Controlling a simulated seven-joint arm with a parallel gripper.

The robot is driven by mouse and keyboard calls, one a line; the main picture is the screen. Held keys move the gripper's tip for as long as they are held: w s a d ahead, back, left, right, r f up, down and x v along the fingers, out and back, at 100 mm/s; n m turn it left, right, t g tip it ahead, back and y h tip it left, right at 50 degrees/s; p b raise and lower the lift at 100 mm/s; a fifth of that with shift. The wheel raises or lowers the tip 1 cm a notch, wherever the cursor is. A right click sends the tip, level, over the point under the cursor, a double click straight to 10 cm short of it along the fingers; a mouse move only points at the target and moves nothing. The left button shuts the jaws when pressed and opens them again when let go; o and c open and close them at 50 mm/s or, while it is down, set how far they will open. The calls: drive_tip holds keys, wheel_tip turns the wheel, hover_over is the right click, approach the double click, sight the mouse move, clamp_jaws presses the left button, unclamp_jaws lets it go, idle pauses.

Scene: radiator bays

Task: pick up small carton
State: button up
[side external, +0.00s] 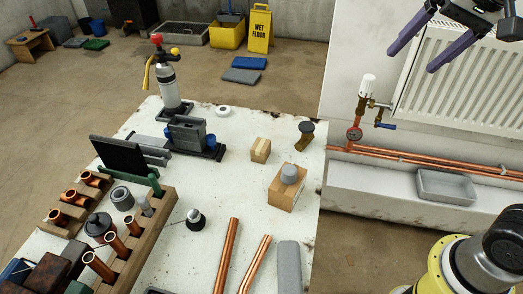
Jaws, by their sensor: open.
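The small carton (260,151) is a light brown box with a pale stripe on its top. It stands on the white worktop (245,120) right of centre, with nothing on it. A larger brown carton (284,199) stands nearer the camera and a little to the right, with a grey rounded piece (289,174) on its top. My gripper (412,60) is at the upper right, in front of the white radiator in the picture. Its two purple fingers are spread apart with nothing between them. It is well away from the small carton.
A dark elbow-shaped fitting (305,136) stands right of the small carton. A black-and-grey device (188,134) lies to its left. Copper pipes (227,255) lie in front. A wooden rack (135,248) holds copper fittings at left. A spray bottle (167,80) stands at the back.

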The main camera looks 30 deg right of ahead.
drive_tip(key=w+a+m, duration=0.1)
drive_tip(key=w+a, duration=0.1)
drive_tip(key=w, duration=0.5)
drive_tip(key=m+g, duration=0.2)
drive_tip(key=g, duration=0.3)
hover_over(261, 145)
drive_tip(key=f, duration=3.1)
drive_tip(key=shift+w+a, duration=0.1)
drive_tip(key=shift+w, duration=0.25)
drive_tip(key=shift+s+f, duration=0.15)
drive_tip(key=shift+f, duration=1.5)
drive_tip(key=shift+s+f, duration=0.15)
drive_tip(key=shift+f, duration=1.5)
drive_tip(key=shift+c, duration=0.3)
clamp_jaws()
